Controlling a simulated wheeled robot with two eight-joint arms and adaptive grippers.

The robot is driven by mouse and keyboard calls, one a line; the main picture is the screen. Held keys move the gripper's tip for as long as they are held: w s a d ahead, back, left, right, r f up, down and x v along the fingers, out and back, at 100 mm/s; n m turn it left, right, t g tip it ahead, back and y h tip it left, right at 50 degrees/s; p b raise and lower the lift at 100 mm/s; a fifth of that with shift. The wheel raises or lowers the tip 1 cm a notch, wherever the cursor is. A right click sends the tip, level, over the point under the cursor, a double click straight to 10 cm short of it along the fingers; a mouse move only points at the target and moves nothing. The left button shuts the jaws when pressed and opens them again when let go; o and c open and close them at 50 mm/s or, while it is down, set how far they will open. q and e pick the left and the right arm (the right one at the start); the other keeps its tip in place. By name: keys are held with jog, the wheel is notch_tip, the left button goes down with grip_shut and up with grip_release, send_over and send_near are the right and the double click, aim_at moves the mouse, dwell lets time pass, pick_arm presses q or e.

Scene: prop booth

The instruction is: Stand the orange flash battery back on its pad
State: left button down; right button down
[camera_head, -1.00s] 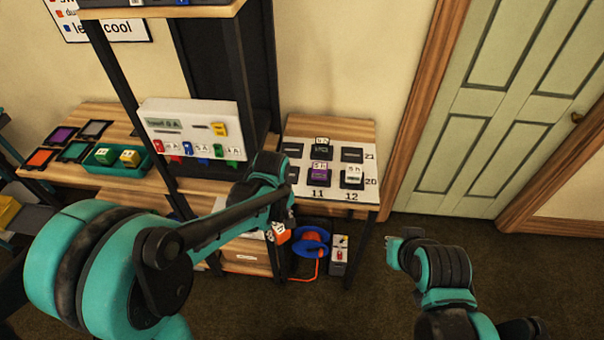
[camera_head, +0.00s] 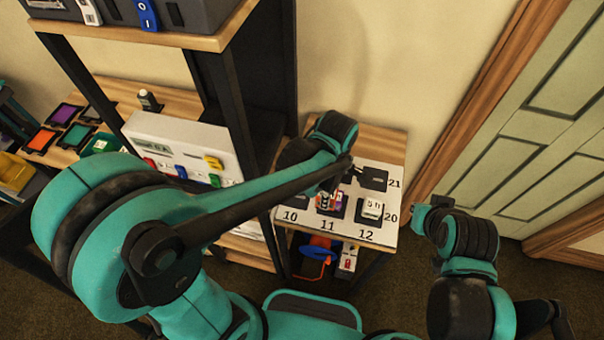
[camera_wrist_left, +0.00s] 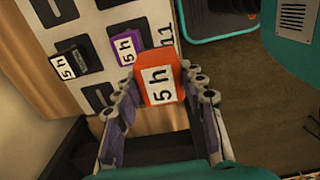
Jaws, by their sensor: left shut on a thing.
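The orange flash battery (camera_wrist_left: 160,78), labelled 5 h, is between the fingers of my left gripper (camera_wrist_left: 160,103) in the left wrist view. The gripper is shut on it. Dark pads lie on the board. One bare pad (camera_head: 295,201) is by the 10 mark, another (camera_head: 374,179) by 21. In the head view part of my right arm shows, but its gripper cannot be made out.
A shelf post (camera_head: 232,120) and a white panel (camera_head: 185,150) stand left of the board.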

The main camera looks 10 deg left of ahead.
pick_arm(q)
jog(key=shift+w+a, duration=0.15)
jog(key=shift+w, duration=0.05)
jog(key=shift+w+a+f+b, duration=0.7)
jog(key=shift+w+a+f, duration=0.2)
jog(key=shift+a+f, duration=0.8)
jog(key=shift+w+a+f+b, duration=0.7)
jog(key=shift+w+a+f, duration=0.25)
jog(key=shift+a+f, duration=0.8)
jog(key=shift+w+a+f+b, duration=0.8)
jog(key=shift+a+f, duration=0.6)
jog(key=shift+f, duration=0.55)
jog(key=shift+w, duration=0.1)
jog(key=shift+r, duration=0.1)
jog(key=c, duration=0.9)
grip_release()
